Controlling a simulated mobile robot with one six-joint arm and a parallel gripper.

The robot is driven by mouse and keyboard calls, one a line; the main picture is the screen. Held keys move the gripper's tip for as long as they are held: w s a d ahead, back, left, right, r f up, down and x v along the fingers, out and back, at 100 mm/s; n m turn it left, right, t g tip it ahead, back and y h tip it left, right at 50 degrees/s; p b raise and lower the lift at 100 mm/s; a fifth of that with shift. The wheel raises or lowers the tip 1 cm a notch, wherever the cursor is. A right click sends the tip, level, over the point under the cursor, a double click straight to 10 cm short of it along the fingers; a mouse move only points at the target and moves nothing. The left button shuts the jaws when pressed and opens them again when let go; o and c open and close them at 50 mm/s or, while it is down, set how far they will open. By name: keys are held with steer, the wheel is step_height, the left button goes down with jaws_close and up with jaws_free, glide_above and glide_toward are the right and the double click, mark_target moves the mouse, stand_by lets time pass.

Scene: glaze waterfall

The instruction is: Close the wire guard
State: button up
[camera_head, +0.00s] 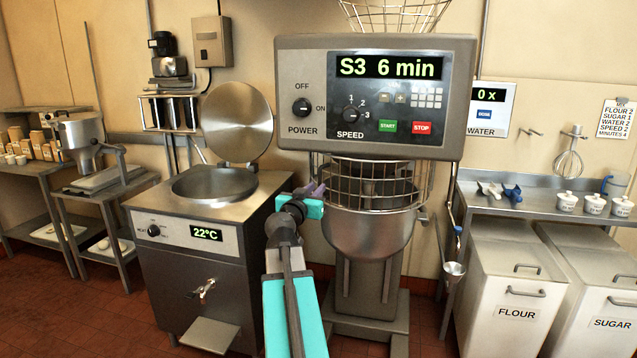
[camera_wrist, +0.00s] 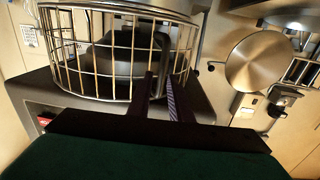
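The wire guard (camera_head: 374,190) is a curved cage of thin metal bars above the steel mixer bowl (camera_head: 368,235), below the mixer head. In the wrist view the guard (camera_wrist: 92,65) fills the upper left, with dark mixer parts behind its bars. My gripper (camera_head: 316,190) is at the guard's left side in the head view. In the wrist view the two dark fingers of my gripper (camera_wrist: 161,95) stand a small distance apart at the guard's lower right edge. Whether they touch or hold a bar is unclear.
The mixer head (camera_head: 375,95) overhangs the bowl and shows "S3 6 min". A kettle (camera_head: 215,185) with its round lid (camera_head: 237,122) raised stands close on the left. A side table (camera_head: 545,205) and the flour bin (camera_head: 515,285) stand on the right.

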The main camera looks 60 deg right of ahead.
mark_target(321, 183)
steer(key=shift+p+x, duration=0.75)
steer(key=shift+x, duration=2.1)
steer(key=shift+c, duration=0.2)
jaws_close()
